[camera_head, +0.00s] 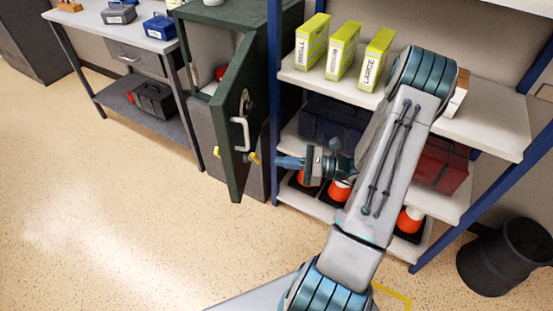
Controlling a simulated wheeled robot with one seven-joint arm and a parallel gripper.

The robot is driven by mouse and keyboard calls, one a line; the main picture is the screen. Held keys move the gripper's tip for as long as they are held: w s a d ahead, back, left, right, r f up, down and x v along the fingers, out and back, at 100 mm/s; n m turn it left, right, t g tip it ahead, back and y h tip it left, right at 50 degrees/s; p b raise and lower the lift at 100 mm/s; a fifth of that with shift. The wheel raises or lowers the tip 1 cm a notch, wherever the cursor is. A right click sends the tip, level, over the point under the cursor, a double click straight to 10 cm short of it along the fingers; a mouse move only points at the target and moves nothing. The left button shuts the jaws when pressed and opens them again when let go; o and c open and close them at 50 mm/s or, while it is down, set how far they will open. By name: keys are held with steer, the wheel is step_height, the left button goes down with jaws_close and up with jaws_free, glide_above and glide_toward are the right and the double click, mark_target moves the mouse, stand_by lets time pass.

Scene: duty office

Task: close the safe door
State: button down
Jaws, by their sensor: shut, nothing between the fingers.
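The safe (200,32) is a dark green cabinet on a grey base, at upper centre. Its door (228,140) stands open, swung out toward the front. The door's face has a pale vertical handle (241,133), a dark round dial and yellow parts low down. A red item (220,73) shows inside the safe through the opening. My gripper (279,162) is shut and empty. It points left, just right of the door's lower part in the picture. I cannot tell whether its tips touch the door or the yellow part near them.
A shelf unit (462,124) with blue posts stands close behind my arm. It holds yellow boxes (343,50), a red case (441,165) and orange cones (410,219). A workbench (135,34) stands left of the safe. A black bin (507,257) is at right. The floor in front is clear.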

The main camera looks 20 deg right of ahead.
steer(key=p, duration=0.2)
glide_toward(233, 156)
steer(key=x, duration=0.5)
steer(key=shift+w+a, duration=0.1)
steer(key=shift+w, duration=0.05)
steer(key=shift+x, duration=0.8)
steer(key=shift+f, duration=0.15)
